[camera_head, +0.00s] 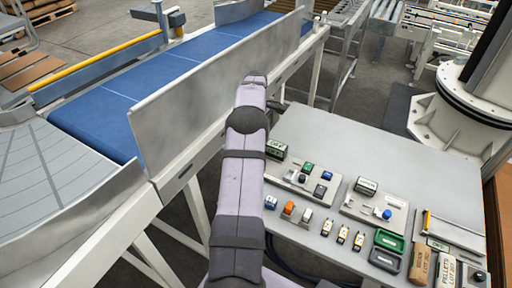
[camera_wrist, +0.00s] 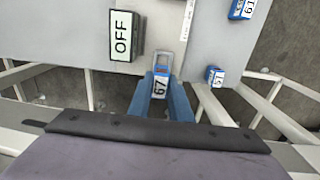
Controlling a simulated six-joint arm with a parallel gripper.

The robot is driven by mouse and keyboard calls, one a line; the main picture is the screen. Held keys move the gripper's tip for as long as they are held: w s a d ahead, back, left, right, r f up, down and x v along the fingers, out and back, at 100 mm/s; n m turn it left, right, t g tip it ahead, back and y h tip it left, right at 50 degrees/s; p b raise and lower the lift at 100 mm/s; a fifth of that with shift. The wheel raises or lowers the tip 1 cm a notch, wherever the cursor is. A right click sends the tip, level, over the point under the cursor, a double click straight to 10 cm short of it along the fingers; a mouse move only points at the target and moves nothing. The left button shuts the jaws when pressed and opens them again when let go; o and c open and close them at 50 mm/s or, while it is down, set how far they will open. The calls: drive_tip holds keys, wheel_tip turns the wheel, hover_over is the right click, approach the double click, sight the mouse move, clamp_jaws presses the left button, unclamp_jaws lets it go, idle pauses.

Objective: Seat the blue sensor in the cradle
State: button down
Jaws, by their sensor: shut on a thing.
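In the wrist view my gripper (camera_wrist: 160,102) has two blue fingers closed on a small labelled piece (camera_wrist: 160,84), which I take to be the blue sensor. Its white label reads 67. A grey loop-shaped bracket (camera_wrist: 178,63) lies just beyond it at the grey bench's edge, apparently the cradle or part of it. I cannot tell whether the piece touches the bracket or sits in it. In the head view my arm hides the gripper and the held piece.
An OFF box (camera_wrist: 126,36) stands left of the gripper; it also shows in the head view (camera_head: 276,149). Small blue labelled pieces (camera_wrist: 214,76) lie to the right. The grey bench (camera_head: 350,140) carries panels, bins and blocks. A blue conveyor (camera_head: 150,90) with metal side guards runs left of the arm.

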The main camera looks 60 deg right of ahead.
drive_tip(key=shift+s+a, duration=0.1)
drive_tip(key=shift+a, duration=0.15)
drive_tip(key=shift+f, duration=0.15)
drive_tip(key=shift+f+b, duration=1.85)
drive_tip(key=shift+f, duration=0.75)
drive_tip(key=shift+f+b, duration=0.35)
drive_tip(key=shift+f, duration=0.35)
idle(0.4)
drive_tip(key=c, duration=1.2)
unclamp_jaws()
drive_tip(key=shift+r+p, duration=2.4)
drive_tip(key=shift+r, duration=1.15)
drive_tip(key=shift+f, duration=0.1)
